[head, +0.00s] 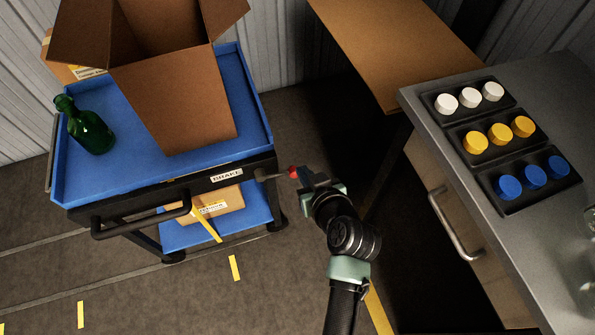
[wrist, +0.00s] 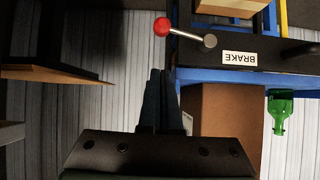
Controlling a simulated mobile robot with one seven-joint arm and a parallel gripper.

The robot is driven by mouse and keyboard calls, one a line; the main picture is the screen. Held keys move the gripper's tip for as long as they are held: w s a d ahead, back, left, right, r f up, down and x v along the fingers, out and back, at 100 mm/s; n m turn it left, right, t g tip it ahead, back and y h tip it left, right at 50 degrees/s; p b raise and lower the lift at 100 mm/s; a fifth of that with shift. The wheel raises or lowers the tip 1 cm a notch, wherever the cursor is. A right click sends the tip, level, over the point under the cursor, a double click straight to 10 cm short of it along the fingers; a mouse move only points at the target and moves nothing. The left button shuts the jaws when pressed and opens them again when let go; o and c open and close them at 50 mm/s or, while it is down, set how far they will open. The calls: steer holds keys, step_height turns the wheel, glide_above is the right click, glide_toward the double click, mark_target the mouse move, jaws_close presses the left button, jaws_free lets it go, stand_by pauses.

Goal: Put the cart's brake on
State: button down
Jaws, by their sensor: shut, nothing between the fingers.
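The blue cart (head: 258,135) stands at the left in the head view. Its dark front rail bears a white BRAKE label (head: 227,175), which also shows upside down in the wrist view (wrist: 240,58). Right of the label in the head view, a thin metal lever (wrist: 186,35) sticks out sideways, nearly level, from a round pivot (wrist: 209,41). It ends in a red knob (head: 293,171), also clear in the wrist view (wrist: 162,27). My gripper (head: 308,178) is shut and empty, close beside the knob. In the wrist view its fingertips (wrist: 160,73) appear apart from the knob.
An open cardboard box (head: 180,105) and a green bottle (head: 90,133) stand on the cart's top tray. A smaller box (head: 215,203) sits on its lower shelf. At the right, a grey counter (head: 450,92) holds trays of white, yellow and blue pucks. Floor lies between.

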mark_target(294, 169)
steer(key=w+a+f+b, duration=0.1)
steer(key=w+f, duration=0.3)
steer(key=f, duration=0.2)
steer(key=shift+a+f+b, duration=0.15)
steer(key=shift+a+b, duration=0.1)
steer(key=shift+b, duration=0.1)
steer(key=shift+f, duration=0.1)
steer(key=shift+f+b, duration=0.2)
steer(key=shift+b, duration=0.3)
steer(key=shift+d+m, duration=0.1)
steer(key=shift+m, duration=0.2)
steer(key=s+a+f+m+y+b, duration=0.1)
steer(key=a+f+m+y+b, duration=0.3)
steer(key=f+m+y+b, duration=0.5)
steer(key=shift+s+a+f+y+b, duration=0.15)
steer(key=shift+s+a+y+b, duration=0.2)
steer(key=shift+b, duration=2.85)
steer(key=shift+a, duration=0.15)
